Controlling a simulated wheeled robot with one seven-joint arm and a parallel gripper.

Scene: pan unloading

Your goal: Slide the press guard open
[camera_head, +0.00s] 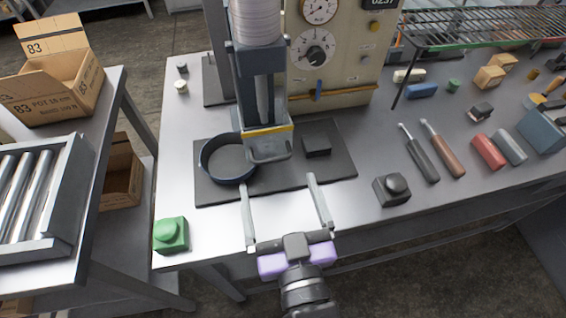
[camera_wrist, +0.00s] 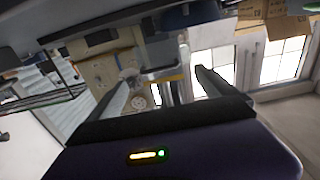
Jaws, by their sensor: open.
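The press (camera_head: 258,70) stands at the back middle of the grey bench. Its guard appears to be the grey front panel, with a yellow strip (camera_head: 267,130) across it and a grey handle (camera_head: 270,154) at its lower edge. A dark round pan (camera_head: 229,162) sits on the black base mat, left of the handle and partly under the press. My gripper (camera_head: 279,183) is open and empty, its fingers spread wide on the near side of the handle, apparently not touching it. In the wrist view the yellow strip (camera_wrist: 163,77) shows between the fingers.
A green button box (camera_head: 171,235) stands at the bench's front left corner. A black button box (camera_head: 392,189) and a small black block (camera_head: 317,145) are to the right. The bench front is mostly clear.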

